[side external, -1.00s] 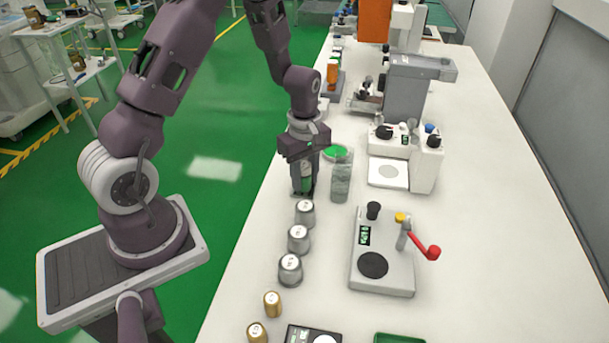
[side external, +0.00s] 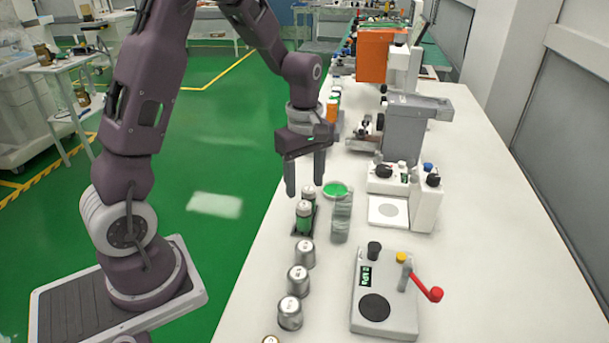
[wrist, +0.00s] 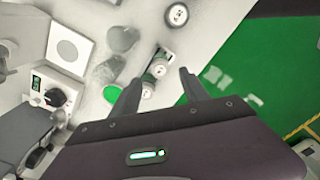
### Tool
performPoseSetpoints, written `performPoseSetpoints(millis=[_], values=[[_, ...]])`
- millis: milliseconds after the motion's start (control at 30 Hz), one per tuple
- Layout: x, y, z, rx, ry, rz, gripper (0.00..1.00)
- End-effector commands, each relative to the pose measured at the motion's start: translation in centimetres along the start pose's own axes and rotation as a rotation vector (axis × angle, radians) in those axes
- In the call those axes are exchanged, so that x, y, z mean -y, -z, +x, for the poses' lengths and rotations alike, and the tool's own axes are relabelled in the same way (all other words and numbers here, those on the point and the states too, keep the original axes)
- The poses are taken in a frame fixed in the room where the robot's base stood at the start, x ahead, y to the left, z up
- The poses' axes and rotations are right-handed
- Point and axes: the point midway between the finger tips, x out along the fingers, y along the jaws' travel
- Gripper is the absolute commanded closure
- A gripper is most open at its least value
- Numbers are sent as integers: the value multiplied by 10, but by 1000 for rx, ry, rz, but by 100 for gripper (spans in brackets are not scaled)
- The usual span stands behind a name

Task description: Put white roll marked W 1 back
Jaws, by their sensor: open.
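My gripper (side external: 305,188) is open, its fingers pointing down above a small dark holder (side external: 297,233). Two green-bodied cylinders with pale caps stand upright in the holder, a nearer one (side external: 304,217) and a farther one (side external: 309,194). In the wrist view the fingers (wrist: 157,84) sit either side of the same two cylinders, a farther one (wrist: 158,68) and a nearer one (wrist: 148,88), with nothing held. Marks on these caps are too small to read. I cannot tell which thing is the white roll marked W 1.
Several grey metal pots (side external: 298,279) line the table's left edge. A grey device with a red-knobbed lever (side external: 388,295) and a white device (side external: 426,200) stand to the right. The far right tabletop is clear.

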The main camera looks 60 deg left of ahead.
Motion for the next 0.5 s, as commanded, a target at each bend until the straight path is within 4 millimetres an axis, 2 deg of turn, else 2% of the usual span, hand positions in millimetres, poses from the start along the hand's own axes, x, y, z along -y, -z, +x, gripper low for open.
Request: performPoseSetpoints(millis=[167, 267, 367, 400, 500], values=[[2, -3, -22, 0, -10, 25, 47], [15, -21, -57, -1, -72, 188, 47], [51, -51, -106, -32, -175, 508, 47], [70, -63, -123, -57, -216, 652, 47], [121, -87, -150, -152, -306, 1004, 47]])
